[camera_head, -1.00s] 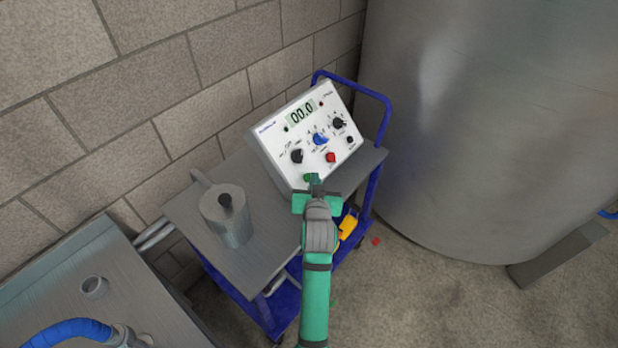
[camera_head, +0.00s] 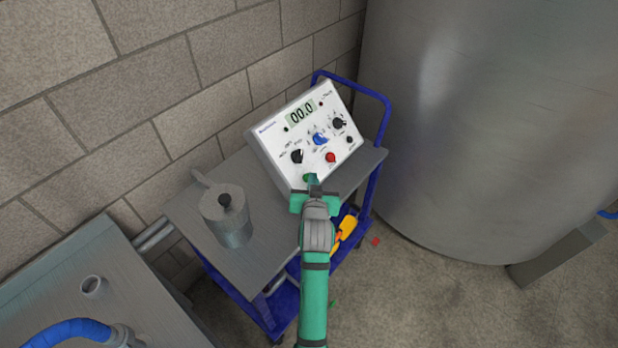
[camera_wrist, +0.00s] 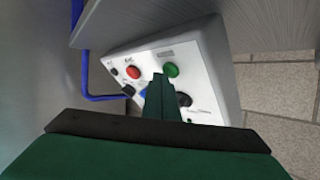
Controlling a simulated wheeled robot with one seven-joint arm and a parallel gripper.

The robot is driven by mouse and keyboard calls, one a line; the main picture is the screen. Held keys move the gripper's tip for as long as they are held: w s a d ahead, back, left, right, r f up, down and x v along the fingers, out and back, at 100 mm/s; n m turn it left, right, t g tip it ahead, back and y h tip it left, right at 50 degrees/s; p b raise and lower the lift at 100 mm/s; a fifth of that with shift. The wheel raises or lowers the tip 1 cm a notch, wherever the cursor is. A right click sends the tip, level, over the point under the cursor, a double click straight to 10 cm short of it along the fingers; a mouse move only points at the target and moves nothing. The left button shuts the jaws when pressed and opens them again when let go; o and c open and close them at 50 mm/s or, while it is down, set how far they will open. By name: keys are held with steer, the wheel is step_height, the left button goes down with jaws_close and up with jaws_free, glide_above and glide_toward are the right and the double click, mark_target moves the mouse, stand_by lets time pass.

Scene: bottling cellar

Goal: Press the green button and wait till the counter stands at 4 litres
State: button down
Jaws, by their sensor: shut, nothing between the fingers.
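The white control box (camera_head: 280,142) stands on the trolley top with its panel tilted up. Its counter (camera_head: 301,111) reads 00.0. The green button (camera_head: 309,178) is at the panel's lower edge, partly behind my fingers; in the wrist view the green button (camera_wrist: 171,70) shows clear, just beside the fingertips. My gripper (camera_head: 313,181) is shut and empty, its tips close to the green button. In the wrist view my gripper (camera_wrist: 158,78) seems a little off the button; I cannot tell whether they touch. The red button (camera_head: 330,157) sits up and right of the green one.
The box stands on a grey trolley (camera_head: 262,262) with blue rails, next to a metal can (camera_head: 229,222) on its left. A large steel tank (camera_head: 480,120) is at the right, a block wall behind. A steel table (camera_head: 130,290) is at lower left.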

steer(key=shift+a+f, duration=0.1)
stand_by(0.5)
steer(key=shift+s+d+r, duration=0.35)
steer(key=shift+d+r, duration=0.2)
steer(key=shift+r, duration=0.1)
steer(key=shift+a, duration=0.15)
steer(key=s+d+r, duration=0.2)
steer(key=d+r, duration=0.1)
steer(key=shift+s+d+r, duration=0.1)
steer(key=shift+s+r, duration=0.05)
steer(key=shift+s, duration=0.05)
stand_by(0.8)
